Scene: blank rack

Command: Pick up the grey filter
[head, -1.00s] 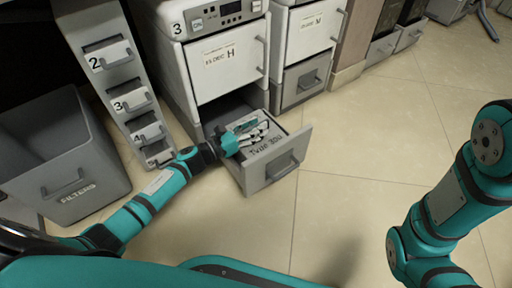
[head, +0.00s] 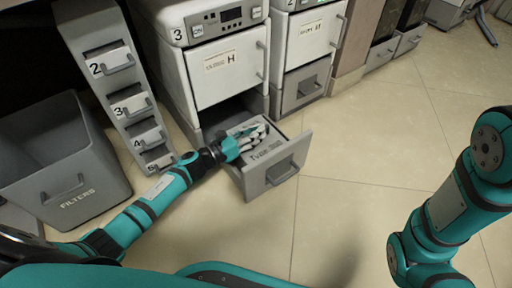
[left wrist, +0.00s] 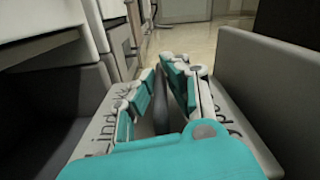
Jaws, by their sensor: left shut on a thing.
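The grey filter (left wrist: 95,140) is a light grey plate with dark lettering, lying inside an open drawer. A darker grey grip-like part (left wrist: 160,108) rises from its middle in the left wrist view. My left gripper (head: 258,134) reaches down into the drawer, and its fingers (left wrist: 168,90) are shut on that grey part. My teal hand and fingers hide much of the filter. The drawer (head: 272,172) is pulled out below the machine numbered 3 (head: 228,72). My right arm shows at the right of the head view; its gripper is out of frame.
A grey bin marked FILTERS (head: 75,203) stands at the left. Beside it is a slanted rack (head: 115,85) with numbered, handled slots. Another machine (head: 306,42) with a shut lower drawer stands right of machine 3. The tiled floor (head: 355,150) is clear.

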